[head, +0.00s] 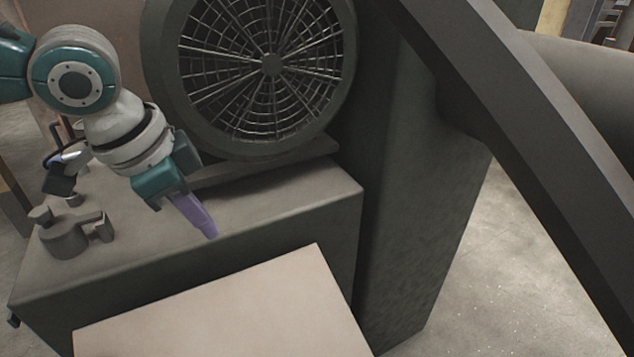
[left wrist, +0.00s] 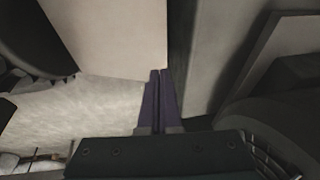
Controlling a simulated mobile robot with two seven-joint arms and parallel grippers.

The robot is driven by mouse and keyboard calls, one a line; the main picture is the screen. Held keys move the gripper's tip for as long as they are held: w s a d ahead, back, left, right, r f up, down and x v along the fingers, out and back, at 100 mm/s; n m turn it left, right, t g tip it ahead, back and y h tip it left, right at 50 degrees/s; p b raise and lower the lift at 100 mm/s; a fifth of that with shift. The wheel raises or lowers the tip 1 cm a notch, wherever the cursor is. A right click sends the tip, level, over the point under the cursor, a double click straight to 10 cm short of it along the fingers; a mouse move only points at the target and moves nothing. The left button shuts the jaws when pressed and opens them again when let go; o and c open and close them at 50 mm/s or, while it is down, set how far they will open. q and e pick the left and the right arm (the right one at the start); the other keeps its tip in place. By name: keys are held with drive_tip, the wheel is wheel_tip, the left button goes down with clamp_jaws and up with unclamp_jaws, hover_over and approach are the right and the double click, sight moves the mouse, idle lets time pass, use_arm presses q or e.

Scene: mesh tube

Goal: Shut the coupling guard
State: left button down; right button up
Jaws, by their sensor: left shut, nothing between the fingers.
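A flat pale beige panel (head: 215,310), which I take to be the coupling guard, stands out in front of the dark machine base (head: 315,215) in the head view. Its lower part is cut off by the frame edge. My left gripper (head: 211,233) has its purple fingers shut and empty. It points down over the base top, behind the panel's far edge. In the left wrist view the shut fingertips (left wrist: 157,73) appear close to a corner of a pale panel (left wrist: 108,38); I cannot tell whether they touch. My right gripper is not in view.
A round mesh grille (head: 270,64) in a dark ring stands behind my left gripper. A small metal fitting (head: 66,236) sits on the base top at left. A thick dark slanted beam (head: 520,110) crosses the right side. Bare floor (head: 500,270) shows at right.

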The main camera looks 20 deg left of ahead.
use_arm(q)
drive_tip(key=b, duration=0.4)
approach(243, 274)
drive_tip(key=x, duration=0.5)
drive_tip(key=shift+d+f, duration=0.1)
drive_tip(key=shift+d, duration=0.1)
drive_tip(key=shift+w+a+f+b, duration=0.15)
drive_tip(key=shift+a+f+b, duration=0.05)
drive_tip(key=shift+f+b, duration=0.15)
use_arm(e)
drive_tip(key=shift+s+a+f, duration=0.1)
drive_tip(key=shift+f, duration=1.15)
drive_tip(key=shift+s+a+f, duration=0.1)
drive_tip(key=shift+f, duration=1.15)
